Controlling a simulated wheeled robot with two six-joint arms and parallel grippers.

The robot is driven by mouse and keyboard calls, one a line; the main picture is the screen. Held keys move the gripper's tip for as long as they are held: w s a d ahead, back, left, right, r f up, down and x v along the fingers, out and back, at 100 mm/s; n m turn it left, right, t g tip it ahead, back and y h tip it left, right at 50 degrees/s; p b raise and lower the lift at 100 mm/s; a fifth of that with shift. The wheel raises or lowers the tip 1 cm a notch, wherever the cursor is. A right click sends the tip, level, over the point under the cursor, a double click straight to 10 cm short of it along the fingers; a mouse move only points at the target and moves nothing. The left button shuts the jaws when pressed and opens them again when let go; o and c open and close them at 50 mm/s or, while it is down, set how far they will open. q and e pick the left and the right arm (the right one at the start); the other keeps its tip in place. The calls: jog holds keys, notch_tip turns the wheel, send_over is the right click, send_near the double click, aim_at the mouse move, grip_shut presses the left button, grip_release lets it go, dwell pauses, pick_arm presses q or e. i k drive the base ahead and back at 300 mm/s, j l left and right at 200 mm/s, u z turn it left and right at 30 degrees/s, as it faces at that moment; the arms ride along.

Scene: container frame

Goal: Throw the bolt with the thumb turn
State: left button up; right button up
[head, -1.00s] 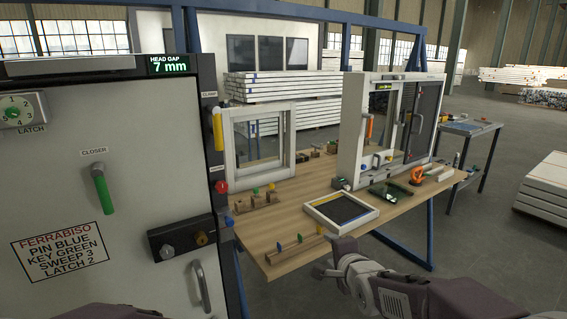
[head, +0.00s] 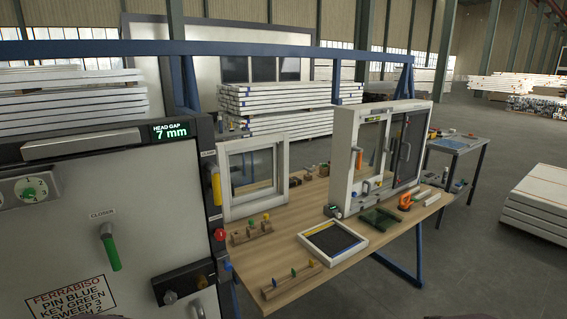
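A black lock case (head: 184,280) is on the grey door panel (head: 75,245) at the lower left. It carries a small brass-coloured knob (head: 202,282) on its right part, which looks like the thumb turn, and a round silver-coloured piece (head: 170,297) on its left part. I cannot make out the bolt or the knob's exact angle. A metal pull handle (head: 197,300) below the case is cut off by the bottom edge. Neither gripper is in view; only dark slivers, perhaps of my arms, show at the bottom edge.
The door also carries a green closer lever (head: 110,247), a latch dial (head: 27,190) and a "7 mm" display (head: 170,131). A wooden workbench (head: 285,232) with frames, pegs and tools stands right of the door. Open floor lies at the lower right.

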aim_at(170, 298)
jog(key=u, duration=1.4)
